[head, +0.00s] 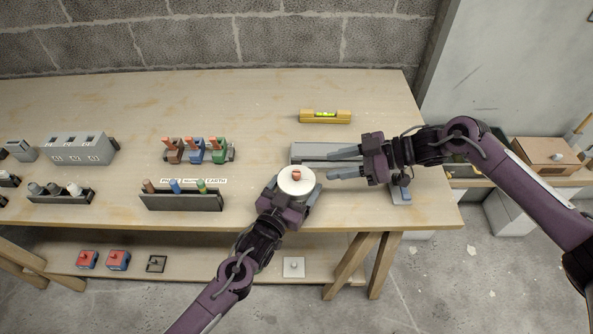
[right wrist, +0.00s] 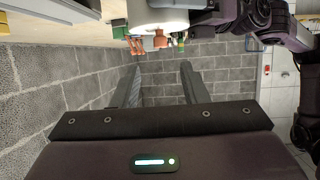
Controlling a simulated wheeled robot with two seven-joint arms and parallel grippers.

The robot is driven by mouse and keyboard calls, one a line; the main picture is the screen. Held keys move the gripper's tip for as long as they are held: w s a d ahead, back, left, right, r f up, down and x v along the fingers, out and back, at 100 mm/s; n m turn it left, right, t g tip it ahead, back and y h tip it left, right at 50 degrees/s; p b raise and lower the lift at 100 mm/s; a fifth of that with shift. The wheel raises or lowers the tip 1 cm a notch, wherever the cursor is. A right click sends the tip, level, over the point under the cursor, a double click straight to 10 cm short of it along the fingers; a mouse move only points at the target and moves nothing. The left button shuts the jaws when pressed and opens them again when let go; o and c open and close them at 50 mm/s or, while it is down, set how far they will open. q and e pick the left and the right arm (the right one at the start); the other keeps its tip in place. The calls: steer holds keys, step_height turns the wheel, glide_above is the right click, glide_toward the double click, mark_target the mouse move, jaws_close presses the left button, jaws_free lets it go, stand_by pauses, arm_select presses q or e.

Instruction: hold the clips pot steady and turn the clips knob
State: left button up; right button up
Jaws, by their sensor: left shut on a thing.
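The clips pot (head: 297,187) is a white round pot with a small orange-brown knob (head: 296,174) on its top. My left gripper (head: 293,190) is shut on the pot near the table's front edge. My right gripper (head: 330,163) is open and empty, to the right of the pot, its fingers pointing left. In the right wrist view the fingers (right wrist: 160,85) are apart with nothing between them. The white pot (right wrist: 160,15) and knob (right wrist: 160,38) show beyond the fingertips there, at the top.
A grey metal tray (head: 310,150) lies behind the right fingers. A yellow spirit level (head: 325,116) is at the back. The table's back middle is clear.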

mark_target(298, 172)
steer(key=x, duration=1)
steer(key=shift+a+f, duration=0.1)
jaws_close()
